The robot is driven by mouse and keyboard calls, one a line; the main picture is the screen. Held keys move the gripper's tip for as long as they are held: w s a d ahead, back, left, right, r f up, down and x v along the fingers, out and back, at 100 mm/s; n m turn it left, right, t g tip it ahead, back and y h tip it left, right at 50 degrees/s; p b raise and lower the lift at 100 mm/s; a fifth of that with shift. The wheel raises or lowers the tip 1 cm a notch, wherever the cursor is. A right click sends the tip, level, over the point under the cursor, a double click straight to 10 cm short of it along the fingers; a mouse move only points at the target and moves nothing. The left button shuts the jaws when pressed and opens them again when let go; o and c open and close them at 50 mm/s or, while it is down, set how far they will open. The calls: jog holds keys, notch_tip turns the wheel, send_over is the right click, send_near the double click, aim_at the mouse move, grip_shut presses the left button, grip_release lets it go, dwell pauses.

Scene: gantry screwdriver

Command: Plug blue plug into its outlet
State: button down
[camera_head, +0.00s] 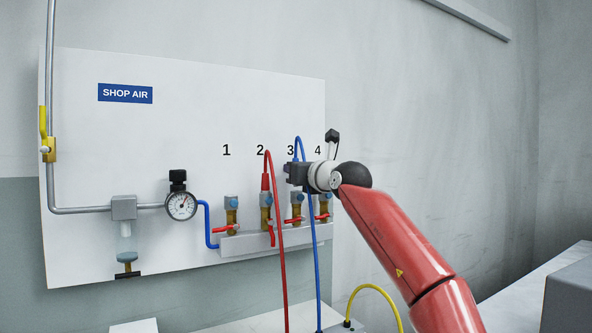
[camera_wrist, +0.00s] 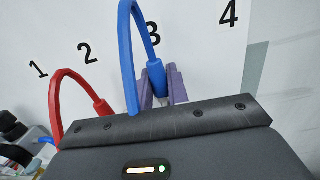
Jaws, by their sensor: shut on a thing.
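The blue plug (camera_wrist: 157,76) is at the end of a blue hose (camera_wrist: 127,55), between the two purple fingers of my gripper (camera_wrist: 161,88) in the wrist view. My gripper (camera_head: 292,172) is shut on it and is in front of the board, above outlet 3 (camera_head: 297,206) in the head view. The plug's lower end is hidden behind the gripper body in the wrist view, so I cannot tell its gap to the outlet. The blue hose (camera_head: 313,245) loops up over the gripper and hangs down in the head view.
A red plug (camera_head: 265,182) with a red hose (camera_head: 282,265) is at outlet 2. Outlet 1 (camera_head: 232,212) has no hose on top. A gauge (camera_head: 181,205) and a yellow hose (camera_head: 376,291) are off to the sides.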

jog(key=shift+d+f, duration=0.1)
jog(key=shift+f, duration=0.1)
jog(key=shift+f+b, duration=1.35)
jog(key=shift+f, duration=0.05)
jog(key=c, duration=1.3)
grip_release()
jog(key=shift+b+v, duration=2.25)
jog(key=shift+v, duration=1.65)
jog(key=shift+s, duration=0.1)
